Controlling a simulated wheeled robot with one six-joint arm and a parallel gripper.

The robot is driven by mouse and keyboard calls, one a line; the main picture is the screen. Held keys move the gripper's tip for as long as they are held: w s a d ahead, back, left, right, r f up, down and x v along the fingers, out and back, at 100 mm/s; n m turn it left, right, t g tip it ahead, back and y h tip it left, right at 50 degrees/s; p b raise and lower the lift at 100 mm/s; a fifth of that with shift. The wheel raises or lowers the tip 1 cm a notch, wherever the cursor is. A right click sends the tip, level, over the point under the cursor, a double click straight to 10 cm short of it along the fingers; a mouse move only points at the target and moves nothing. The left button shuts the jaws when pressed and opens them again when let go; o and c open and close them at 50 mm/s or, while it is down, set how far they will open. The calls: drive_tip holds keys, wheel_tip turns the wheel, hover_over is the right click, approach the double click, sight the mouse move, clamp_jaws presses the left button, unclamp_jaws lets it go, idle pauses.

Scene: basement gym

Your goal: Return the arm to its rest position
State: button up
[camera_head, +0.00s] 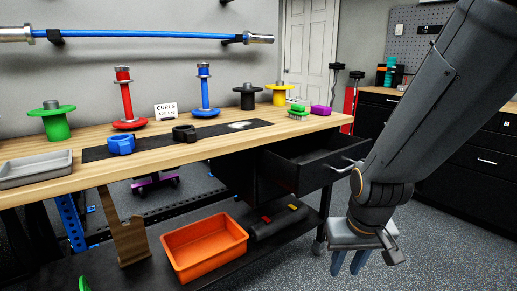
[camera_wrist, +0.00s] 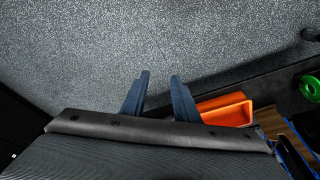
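My arm comes down from the upper right of the head view, in front of the bench's right end. My gripper (camera_head: 349,262) hangs at its lower end, fingers pointing down over the speckled floor. In the wrist view my gripper (camera_wrist: 160,80) shows two dark blue fingers standing apart, with only bare floor between them. It is open and empty, and touches nothing that I can see. An open black drawer (camera_head: 330,172) sticks out from under the bench, left of my arm; its handle lies close beside my forearm in the picture.
The wooden workbench (camera_head: 80,148) carries red and blue dumbbell stands, weight plates, two collars and a grey tray (camera_head: 36,176). An orange bin (camera_head: 205,246) sits on the low shelf; it also shows in the wrist view (camera_wrist: 226,109). Floor right of the bench is clear.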

drive_tip(key=s+a+r+n+g, duration=0.3)
drive_tip(key=s+a+r, duration=0.5)
drive_tip(key=s+a, duration=0.25)
drive_tip(key=d+r+m+p, duration=0.3)
drive_tip(key=d+r+p, duration=0.6)
drive_tip(key=p, duration=0.9)
drive_tip(key=shift+s+d+r, duration=0.2)
drive_tip(key=shift+s+d, duration=0.1)
drive_tip(key=shift+d, duration=0.3)
